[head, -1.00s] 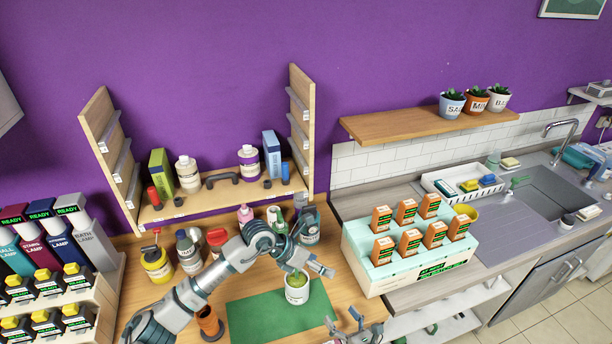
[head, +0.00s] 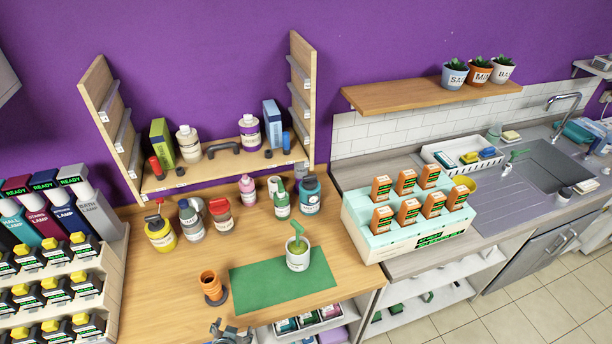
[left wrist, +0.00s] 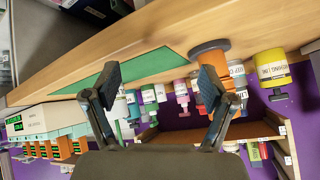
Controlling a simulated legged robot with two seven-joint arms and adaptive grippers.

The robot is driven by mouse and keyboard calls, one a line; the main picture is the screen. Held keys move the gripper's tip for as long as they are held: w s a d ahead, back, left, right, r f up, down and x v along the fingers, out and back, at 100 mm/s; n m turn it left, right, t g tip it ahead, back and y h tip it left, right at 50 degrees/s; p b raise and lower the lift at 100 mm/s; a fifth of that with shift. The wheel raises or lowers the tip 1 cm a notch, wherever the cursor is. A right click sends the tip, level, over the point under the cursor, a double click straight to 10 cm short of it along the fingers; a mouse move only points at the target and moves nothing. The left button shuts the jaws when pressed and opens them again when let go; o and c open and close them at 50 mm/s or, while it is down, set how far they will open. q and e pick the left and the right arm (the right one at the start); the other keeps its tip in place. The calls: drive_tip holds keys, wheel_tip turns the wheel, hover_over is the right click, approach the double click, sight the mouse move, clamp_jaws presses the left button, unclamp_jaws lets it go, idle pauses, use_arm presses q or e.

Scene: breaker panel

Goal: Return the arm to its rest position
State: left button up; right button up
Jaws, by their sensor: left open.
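My left gripper (head: 232,328) shows only in part at the bottom edge of the head view, in front of the wooden workbench (head: 165,285). In the left wrist view its two fingers (left wrist: 158,88) are spread apart with nothing between them. A white pot (head: 298,261) with a green piece (head: 297,238) standing in it is on the green mat (head: 255,285), clear of the gripper. The mat also shows in the tilted left wrist view (left wrist: 160,62). My right gripper is not in view.
An orange pot (head: 209,283) on a dark base stands left of the mat. Several bottles (head: 190,220) line the back of the bench. A mint rack of orange boxes (head: 372,238) is at the right, a lamp display (head: 55,290) at the left.

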use_arm(q)
drive_tip(key=s+f+n+g+h, duration=0.1)
drive_tip(key=s+f+g, duration=0.4)
drive_tip(key=s, duration=0.8)
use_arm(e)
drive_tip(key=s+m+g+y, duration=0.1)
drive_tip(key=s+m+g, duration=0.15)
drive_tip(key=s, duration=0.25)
use_arm(q)
drive_tip(key=s+f+g+b, duration=0.2)
drive_tip(key=s+f, duration=0.1)
drive_tip(key=f, duration=2.6)
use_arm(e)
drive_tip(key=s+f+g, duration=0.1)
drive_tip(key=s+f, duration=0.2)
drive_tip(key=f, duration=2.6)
use_arm(q)
drive_tip(key=s+a+f, duration=0.1)
drive_tip(key=s+f, duration=0.7)
drive_tip(key=s+a+f+g, duration=0.1)
drive_tip(key=s+a+f, duration=0.1)
drive_tip(key=s+f, duration=0.6)
drive_tip(key=shift+s+a+f+b, duration=0.15)
drive_tip(key=shift+s+a+b, duration=0.1)
drive_tip(key=shift+s+b, duration=0.25)
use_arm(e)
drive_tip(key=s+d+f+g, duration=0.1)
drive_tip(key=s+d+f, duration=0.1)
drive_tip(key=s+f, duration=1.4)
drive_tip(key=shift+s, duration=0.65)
